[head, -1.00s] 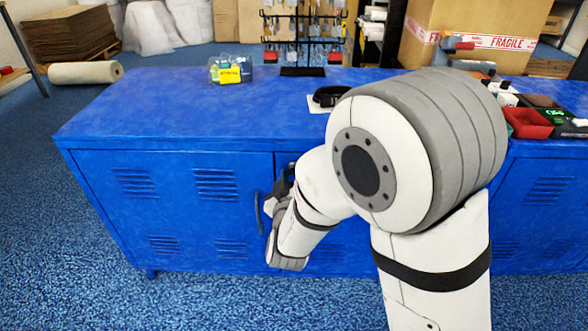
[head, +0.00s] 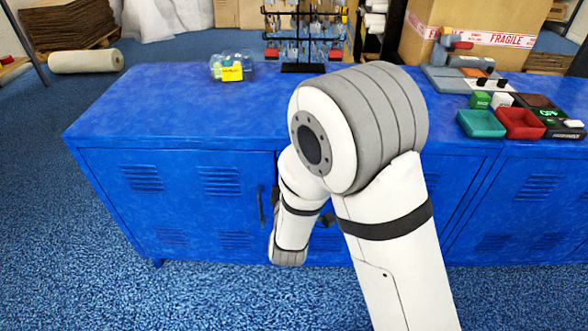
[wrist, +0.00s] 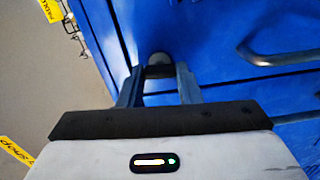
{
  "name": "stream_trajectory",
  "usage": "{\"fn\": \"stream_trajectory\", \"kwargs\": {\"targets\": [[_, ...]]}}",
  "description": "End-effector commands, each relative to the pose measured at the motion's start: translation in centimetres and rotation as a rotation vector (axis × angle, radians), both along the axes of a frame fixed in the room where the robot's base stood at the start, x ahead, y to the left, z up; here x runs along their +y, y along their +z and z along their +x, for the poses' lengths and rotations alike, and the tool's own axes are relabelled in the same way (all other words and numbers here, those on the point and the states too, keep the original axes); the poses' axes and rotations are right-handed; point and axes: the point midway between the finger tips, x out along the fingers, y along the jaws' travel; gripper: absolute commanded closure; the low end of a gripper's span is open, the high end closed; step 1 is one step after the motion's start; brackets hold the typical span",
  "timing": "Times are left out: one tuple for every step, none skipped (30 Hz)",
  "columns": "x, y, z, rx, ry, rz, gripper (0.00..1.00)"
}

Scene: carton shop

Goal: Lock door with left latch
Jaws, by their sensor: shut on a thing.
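A blue metal locker cabinet (head: 110,130) stands in front of me. Its left door (head: 185,215) looks flush with the front and has a dark bar handle (head: 261,206); a bar handle (wrist: 270,57) also shows at the right in the wrist view. In the wrist view a dark rounded latch knob (wrist: 158,59) sits on the blue surface near a panel seam. My gripper (wrist: 158,74) is shut on this latch, one finger on each side. In the head view my arm hides the gripper's tips and the latch.
On the cabinet top are a clear pack with a yellow label (head: 231,67), a black display rack (head: 303,40), a teal tray (head: 481,123) and a red tray (head: 520,123). A large carton (head: 475,25) stands behind. The top's left part is mostly clear.

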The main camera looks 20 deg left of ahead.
Motion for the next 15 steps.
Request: {"fn": "stream_trajectory", "kwargs": {"targets": [[-0.07,0.05,0.01,-0.003,-0.002,-0.023,0.92],[-0.06,0.04,0.01,-0.006,-0.002,-0.035,0.92],[-0.06,0.03,0.01,-0.01,-0.002,-0.049,0.92],[-0.06,0.01,0.0,-0.012,-0.002,-0.058,0.92],[-0.06,-0.01,0.0,-0.014,-0.002,-0.067,0.92],[-0.06,-0.03,0.0,-0.016,-0.002,-0.077,0.92],[-0.06,-0.05,0.0,-0.018,-0.002,-0.084,0.92],[-0.05,-0.07,0.0,-0.019,-0.002,-0.089,0.92],[-0.05,-0.08,0.0,-0.021,-0.002,-0.095,0.92],[-0.05,-0.1,0.0,-0.022,-0.001,-0.099,0.92],[-0.05,-0.11,0.0,-0.022,-0.001,-0.102,0.92],[-0.05,-0.12,0.0,-0.023,-0.001,-0.105,0.92],[-0.05,-0.13,0.0,-0.024,-0.001,-0.106,0.92],[-0.05,-0.14,0.0,-0.024,-0.001,-0.108,0.92],[-0.05,-0.14,0.0,-0.024,-0.001,-0.108,0.92]]}}
